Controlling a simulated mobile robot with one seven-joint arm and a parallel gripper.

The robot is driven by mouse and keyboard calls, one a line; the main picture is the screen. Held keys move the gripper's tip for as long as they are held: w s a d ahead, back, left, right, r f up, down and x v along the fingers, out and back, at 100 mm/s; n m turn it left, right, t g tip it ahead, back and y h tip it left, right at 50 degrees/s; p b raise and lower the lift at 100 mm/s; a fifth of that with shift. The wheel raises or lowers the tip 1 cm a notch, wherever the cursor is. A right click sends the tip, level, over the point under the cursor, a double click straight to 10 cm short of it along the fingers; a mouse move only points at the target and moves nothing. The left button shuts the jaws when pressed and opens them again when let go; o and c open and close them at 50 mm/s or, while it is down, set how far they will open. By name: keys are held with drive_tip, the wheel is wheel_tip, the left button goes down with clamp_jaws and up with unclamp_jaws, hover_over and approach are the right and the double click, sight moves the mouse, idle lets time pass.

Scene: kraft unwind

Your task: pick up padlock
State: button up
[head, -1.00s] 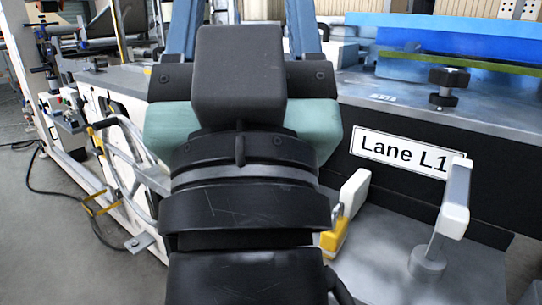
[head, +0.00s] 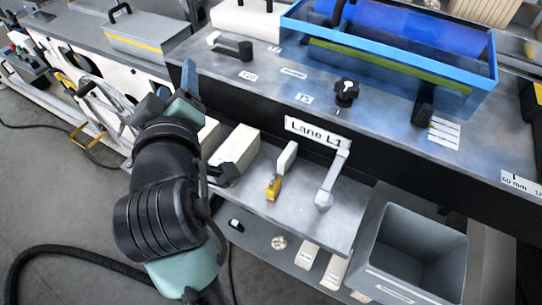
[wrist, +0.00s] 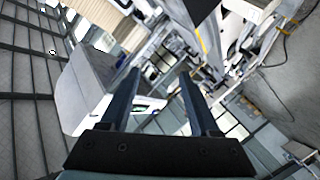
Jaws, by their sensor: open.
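A small yellow block (head: 273,187), which looks like the padlock, sits on the grey lower shelf at the foot of a white lever (head: 287,157), below the "Lane L1" label. Its shackle is too small to make out now. My gripper (head: 187,80) is up and to the left of it in the head view, by the edge of the upper deck, well apart from it. In the wrist view my gripper (wrist: 157,78) has its two fingers spread with nothing held between them. The yellow block does not show in the wrist view.
A second lever (head: 331,180) stands right of the white one. A grey open bin (head: 410,245) is at the lower right. The upper deck (head: 270,85) overhangs the shelf behind. White blocks (head: 235,150) stand left of the yellow block, near my arm.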

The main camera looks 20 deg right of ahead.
drive_tip(key=s+d+f+n+g+h+p, duration=0.1)
drive_tip(key=s+f+n+g+h+p, duration=0.15)
drive_tip(key=f+n, duration=0.3)
drive_tip(key=s+d+f+n+g+h+p, duration=0.1)
drive_tip(key=s+d+f+n+g, duration=0.2)
drive_tip(key=f, duration=0.4)
drive_tip(key=n+g+h, duration=0.2)
drive_tip(key=n+h, duration=0.2)
drive_tip(key=n, duration=0.9)
approach(270, 189)
drive_tip(key=shift+m, duration=0.25)
drive_tip(key=x, duration=1.2)
drive_tip(key=shift+s+a+t, duration=0.1)
drive_tip(key=shift+t, duration=0.15)
clamp_jaws()
